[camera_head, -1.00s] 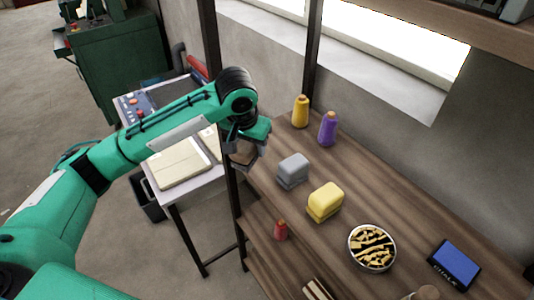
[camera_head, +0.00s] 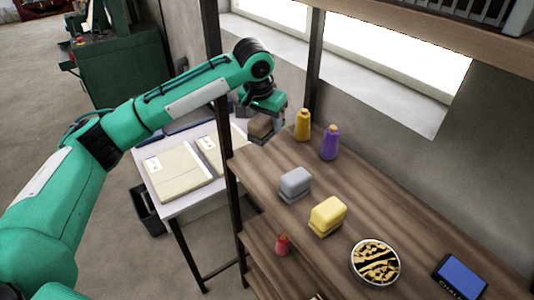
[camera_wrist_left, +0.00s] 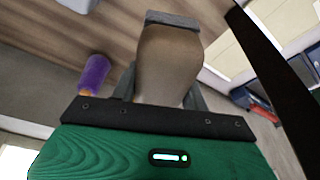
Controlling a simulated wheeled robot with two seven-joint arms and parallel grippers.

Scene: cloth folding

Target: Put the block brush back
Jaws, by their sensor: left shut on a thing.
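The block brush has a brown wooden body (camera_wrist_left: 168,62) with a grey strip at its far end in the left wrist view. In the head view its brown body (camera_head: 262,127) shows below my left gripper (camera_head: 268,118). My left gripper is shut on the brush, which is over the far left end of the wooden shelf board (camera_head: 370,205). I cannot tell whether the brush touches the board. My right gripper is not in view.
A yellow spool (camera_head: 302,125) and a purple spool (camera_head: 329,142) stand close to the right of the gripper. A grey block (camera_head: 295,184), a yellow block (camera_head: 328,215), a round tin (camera_head: 375,263) and a blue-topped box (camera_head: 461,277) lie nearer. A dark shelf post (camera_head: 222,100) stands left.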

